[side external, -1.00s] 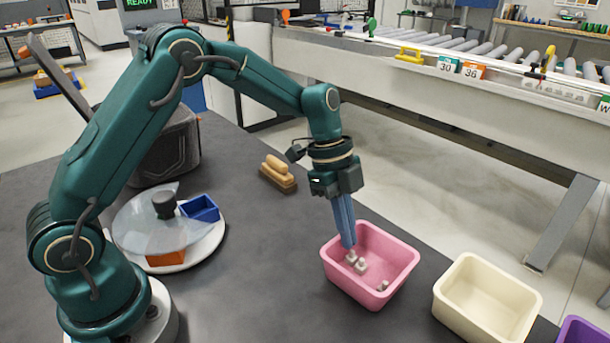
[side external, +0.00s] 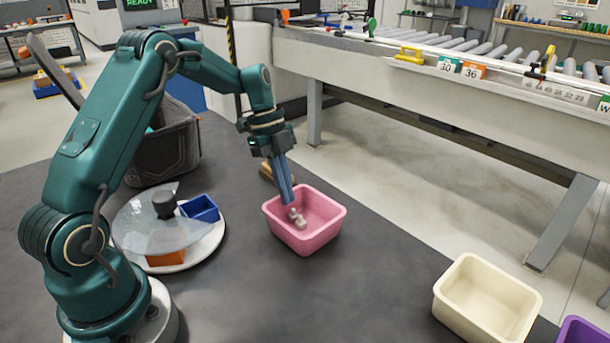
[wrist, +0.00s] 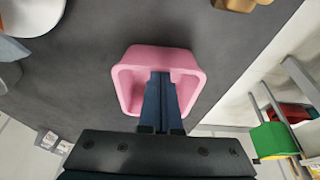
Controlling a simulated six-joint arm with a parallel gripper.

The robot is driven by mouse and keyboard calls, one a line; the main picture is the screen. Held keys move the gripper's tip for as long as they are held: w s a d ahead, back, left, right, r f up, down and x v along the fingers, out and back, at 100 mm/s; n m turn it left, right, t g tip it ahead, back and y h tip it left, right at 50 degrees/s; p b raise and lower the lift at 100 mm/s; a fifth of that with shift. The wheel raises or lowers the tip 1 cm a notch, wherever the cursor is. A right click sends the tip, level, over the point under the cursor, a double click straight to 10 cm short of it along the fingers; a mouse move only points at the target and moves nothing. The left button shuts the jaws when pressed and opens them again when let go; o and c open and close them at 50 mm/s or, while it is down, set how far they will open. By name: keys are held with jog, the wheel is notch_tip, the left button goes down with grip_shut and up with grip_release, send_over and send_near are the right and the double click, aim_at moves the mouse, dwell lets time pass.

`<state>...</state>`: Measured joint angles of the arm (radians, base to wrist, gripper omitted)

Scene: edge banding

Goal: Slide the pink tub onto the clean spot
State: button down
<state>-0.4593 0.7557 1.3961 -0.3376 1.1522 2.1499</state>
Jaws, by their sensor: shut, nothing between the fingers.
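The pink tub (side external: 312,240) stands upright on the dark table, in the middle of the side view. A few small whitish pieces (side external: 298,220) lie in it. My gripper (side external: 290,201) points down with its long blue fingers closed together and reaching into the tub. In the wrist view the fingers (wrist: 160,77) cross the near rim of the tub (wrist: 155,56); I cannot tell whether they touch a wall. I cannot make out a distinct clean spot on the table.
A wooden brush (side external: 265,172) sits just behind the tub, partly hidden by my gripper. A round white plate (side external: 213,243) with a clear cover and a blue box (side external: 200,208) is to the left. A cream tub (side external: 487,300) and purple tub (side external: 584,332) stand right; bare table between.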

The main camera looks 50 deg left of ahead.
jog(key=shift+a, duration=0.55)
jog(key=shift+d, duration=0.1)
jog(key=d, duration=0.4)
jog(key=shift+d, duration=0.1)
jog(key=v, duration=1)
jog(key=shift+a, duration=0.2)
